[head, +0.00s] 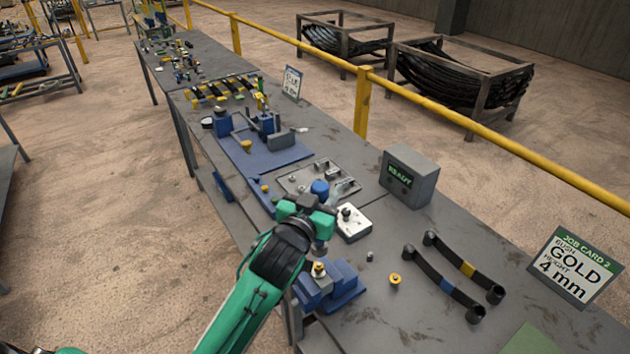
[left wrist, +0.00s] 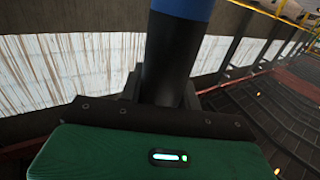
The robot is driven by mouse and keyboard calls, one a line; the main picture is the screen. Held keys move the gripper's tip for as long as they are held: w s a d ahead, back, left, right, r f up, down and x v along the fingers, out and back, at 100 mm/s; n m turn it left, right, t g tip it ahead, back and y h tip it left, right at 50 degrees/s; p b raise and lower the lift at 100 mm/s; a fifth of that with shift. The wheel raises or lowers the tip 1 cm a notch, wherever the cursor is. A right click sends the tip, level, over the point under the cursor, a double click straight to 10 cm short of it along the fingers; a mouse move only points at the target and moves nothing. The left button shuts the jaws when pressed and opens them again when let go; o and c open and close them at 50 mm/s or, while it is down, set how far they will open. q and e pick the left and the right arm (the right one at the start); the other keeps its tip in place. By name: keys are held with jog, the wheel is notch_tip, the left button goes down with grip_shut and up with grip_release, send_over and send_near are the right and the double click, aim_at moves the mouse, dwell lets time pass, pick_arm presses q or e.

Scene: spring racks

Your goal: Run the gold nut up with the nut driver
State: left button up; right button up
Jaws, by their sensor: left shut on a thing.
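My left gripper (head: 314,215) is shut on the nut driver, whose blue handle top (head: 320,187) stands up above the jaws. In the left wrist view the driver (left wrist: 172,60) is a dark upright cylinder with a blue band. Its grey lower end shows just under the gripper. Below it, a gold nut (head: 318,268) sits on a metal piece at the top of a blue fixture (head: 345,285). The driver's tip looks close above the nut; whether they touch I cannot tell. My right gripper is not in view.
A job card (head: 575,268) reads gold, 4 mm. A grey box (head: 408,178) shows READY. A gold-topped bush (head: 395,281) and two dark strips (head: 441,286) lie to the right. A white block (head: 352,223) and a grey tray (head: 318,176) stand behind the gripper.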

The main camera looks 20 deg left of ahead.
pick_arm(q)
jog(key=shift+r, duration=0.1)
jog(key=shift+f+b, duration=0.3)
jog(key=shift+f, duration=0.8)
notch_tip(320, 180, down, 4)
jog(key=shift+r+b, duration=0.25)
jog(key=shift+b, duration=0.9)
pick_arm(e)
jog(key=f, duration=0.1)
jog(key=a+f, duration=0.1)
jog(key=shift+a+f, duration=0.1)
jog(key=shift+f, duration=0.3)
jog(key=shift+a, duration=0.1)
